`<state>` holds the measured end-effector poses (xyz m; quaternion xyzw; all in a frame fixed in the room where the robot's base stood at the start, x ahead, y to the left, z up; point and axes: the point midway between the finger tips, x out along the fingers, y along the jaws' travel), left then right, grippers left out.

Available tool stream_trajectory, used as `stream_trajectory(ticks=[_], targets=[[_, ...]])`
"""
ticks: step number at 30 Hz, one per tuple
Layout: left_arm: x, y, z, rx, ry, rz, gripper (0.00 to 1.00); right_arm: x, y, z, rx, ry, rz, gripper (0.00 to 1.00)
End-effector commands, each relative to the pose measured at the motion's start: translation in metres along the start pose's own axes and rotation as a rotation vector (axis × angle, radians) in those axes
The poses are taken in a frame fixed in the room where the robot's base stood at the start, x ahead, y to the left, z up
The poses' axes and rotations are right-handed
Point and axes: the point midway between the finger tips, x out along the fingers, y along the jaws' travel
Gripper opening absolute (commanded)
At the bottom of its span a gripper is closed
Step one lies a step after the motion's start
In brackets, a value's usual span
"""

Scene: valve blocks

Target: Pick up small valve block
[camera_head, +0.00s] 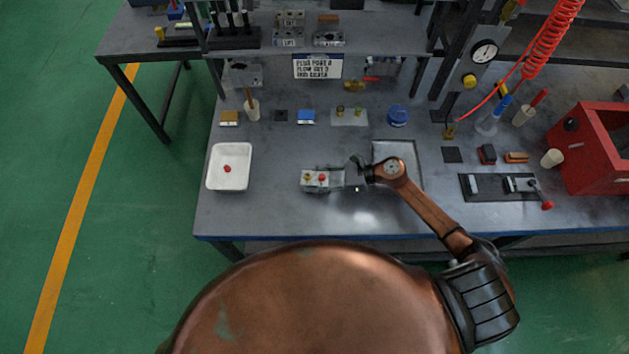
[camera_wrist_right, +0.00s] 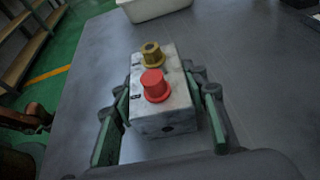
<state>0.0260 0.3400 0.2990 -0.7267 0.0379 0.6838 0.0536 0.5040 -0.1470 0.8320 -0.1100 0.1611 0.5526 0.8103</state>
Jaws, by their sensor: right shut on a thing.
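The small valve block (camera_head: 315,184) is a pale grey block with a red plug and a brass-coloured plug on top. It is near the front middle of the workbench. In the wrist view the block (camera_wrist_right: 165,126) is upright between the fingers, red plug nearer the camera. My right gripper (camera_head: 338,178) reaches it from the right and is shut on it. In the wrist view the right gripper (camera_wrist_right: 163,112) has a green-padded finger on each side of the block. I cannot tell whether the block touches the bench. My left gripper is not in view.
A grey plate (camera_head: 408,150) lies under my right arm. A dark fixture (camera_head: 484,189) with a red-knobbed lever and a red box (camera_head: 588,166) are at right. Bare bench surrounds the block's front and left.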

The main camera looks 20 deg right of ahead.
Motion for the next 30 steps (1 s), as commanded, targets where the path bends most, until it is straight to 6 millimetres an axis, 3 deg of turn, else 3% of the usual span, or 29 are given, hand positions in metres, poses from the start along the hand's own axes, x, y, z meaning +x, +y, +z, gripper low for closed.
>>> stream_trajectory(ticks=[12,23,30], targets=[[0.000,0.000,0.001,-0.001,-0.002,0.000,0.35,0.000,0.000,0.000,0.000,0.000,0.000,0.00],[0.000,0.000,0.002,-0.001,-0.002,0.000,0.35,-0.001,-0.001,0.004,-0.002,-0.003,0.000,0.00],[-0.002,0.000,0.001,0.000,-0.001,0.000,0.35,-0.007,-0.001,0.019,-0.004,-0.003,0.000,0.00]])
